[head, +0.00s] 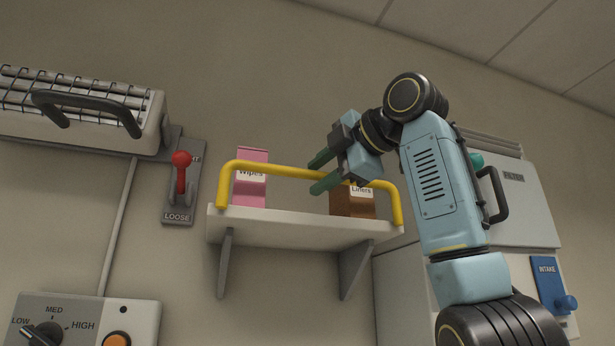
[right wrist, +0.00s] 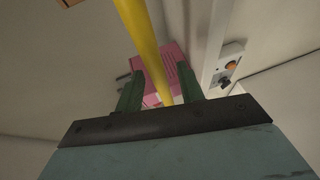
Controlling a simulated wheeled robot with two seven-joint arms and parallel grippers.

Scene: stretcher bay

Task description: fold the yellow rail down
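The yellow rail (head: 272,169) stands raised along the front of a white wall shelf (head: 290,230), its two ends bent down to the shelf's ends. My right gripper (head: 322,173) is at the rail's top bar, right of its middle. Its green fingers are apart, one above and one below the bar. In the right wrist view the rail (right wrist: 143,45) runs between the open fingers (right wrist: 160,92), with a gap showing on each side. My left gripper is not in view.
A pink wipes box (head: 250,188) and a brown liners box (head: 352,203) stand on the shelf behind the rail. A red lever (head: 181,172) and a caged heater (head: 75,115) are at left, a dial panel (head: 85,318) below. A cabinet (head: 520,205) is behind my right arm.

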